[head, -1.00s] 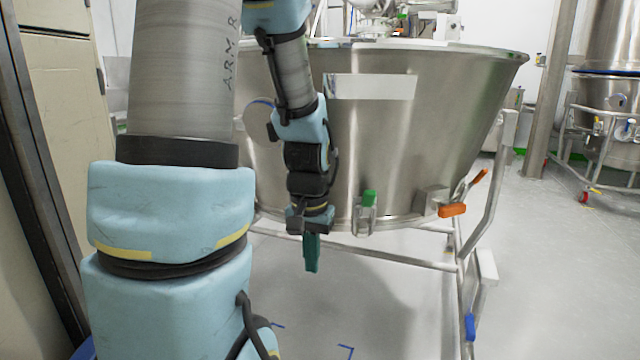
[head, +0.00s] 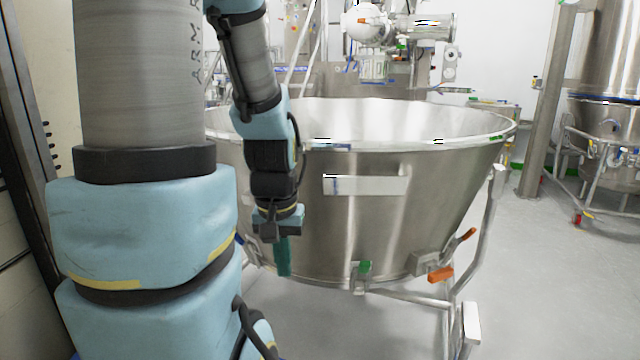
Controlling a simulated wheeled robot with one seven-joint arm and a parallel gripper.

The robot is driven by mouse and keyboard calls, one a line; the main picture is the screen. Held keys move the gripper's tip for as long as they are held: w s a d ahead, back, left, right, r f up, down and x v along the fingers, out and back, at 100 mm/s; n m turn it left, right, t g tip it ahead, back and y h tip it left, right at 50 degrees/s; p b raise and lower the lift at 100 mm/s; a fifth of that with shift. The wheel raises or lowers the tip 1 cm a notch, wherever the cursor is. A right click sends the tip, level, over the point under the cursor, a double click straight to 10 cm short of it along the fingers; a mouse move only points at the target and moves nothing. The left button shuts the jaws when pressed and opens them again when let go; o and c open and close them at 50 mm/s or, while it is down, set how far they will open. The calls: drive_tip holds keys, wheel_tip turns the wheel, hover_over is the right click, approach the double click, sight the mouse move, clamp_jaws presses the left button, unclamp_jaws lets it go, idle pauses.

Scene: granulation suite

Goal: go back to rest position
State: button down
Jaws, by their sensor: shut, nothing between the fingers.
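My gripper (head: 283,258) hangs pointing down in the head view, left of the middle, with its green fingers together and nothing between them. It shows in front of the lower left wall of a large steel bowl (head: 415,215). I cannot tell how wide the gap between the fingers and the bowl wall is. My forearm and wrist hide part of the bowl's left side.
The bowl stands on a tubular frame (head: 405,297) with an orange-handled clamp (head: 441,274) and a green-topped clamp (head: 364,268). A steel post (head: 546,110) and a steel vessel (head: 607,70) stand at the right. Clear floor (head: 550,290) lies at the lower right. A beige cabinet (head: 50,75) is close at the left.

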wheel_tip(320, 180, up, 18)
drive_tip(key=p, duration=1.5)
drive_tip(key=shift+f, duration=0.15)
